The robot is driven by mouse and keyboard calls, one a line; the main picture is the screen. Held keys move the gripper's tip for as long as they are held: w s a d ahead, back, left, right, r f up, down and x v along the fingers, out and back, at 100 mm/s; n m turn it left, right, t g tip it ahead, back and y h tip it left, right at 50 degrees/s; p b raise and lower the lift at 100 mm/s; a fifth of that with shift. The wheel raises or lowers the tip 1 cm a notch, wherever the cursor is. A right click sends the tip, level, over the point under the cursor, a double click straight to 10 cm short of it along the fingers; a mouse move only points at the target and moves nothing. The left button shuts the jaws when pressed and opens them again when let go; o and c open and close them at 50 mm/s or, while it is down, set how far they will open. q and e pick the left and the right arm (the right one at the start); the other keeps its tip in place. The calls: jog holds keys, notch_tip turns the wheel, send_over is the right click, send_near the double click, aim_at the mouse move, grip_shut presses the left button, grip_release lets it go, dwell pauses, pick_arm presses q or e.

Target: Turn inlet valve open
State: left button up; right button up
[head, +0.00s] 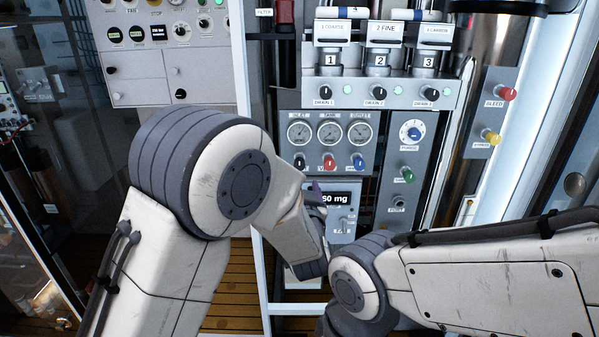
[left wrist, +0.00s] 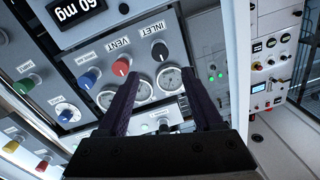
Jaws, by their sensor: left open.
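The inlet valve is a dark knob (left wrist: 160,50) under an INLET label in the left wrist view. In the head view the knob (head: 299,161) sits below the left gauge. My left gripper (left wrist: 160,76) is open, with its two dark fingers apart and nothing between them. In the left wrist view the inlet knob lies just beyond the fingertips, roughly between them; I see no contact. In the head view my left wrist hides most of that gripper. My right arm enters from the right, and its gripper is out of sight.
A red vent knob (left wrist: 120,66) and a blue knob (left wrist: 88,80) stand close beside the inlet knob. Round gauges (head: 329,132) are above the knobs in the head view. A display (head: 337,198) is below. Green (head: 407,175) and blue (head: 414,133) knobs are to the right.

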aim_at(300, 165)
pick_arm(q)
jog(key=w, duration=1)
jog(key=shift+a+p, duration=0.3)
jog(key=shift+p, duration=0.05)
jog(key=shift+s, duration=0.1)
grip_shut()
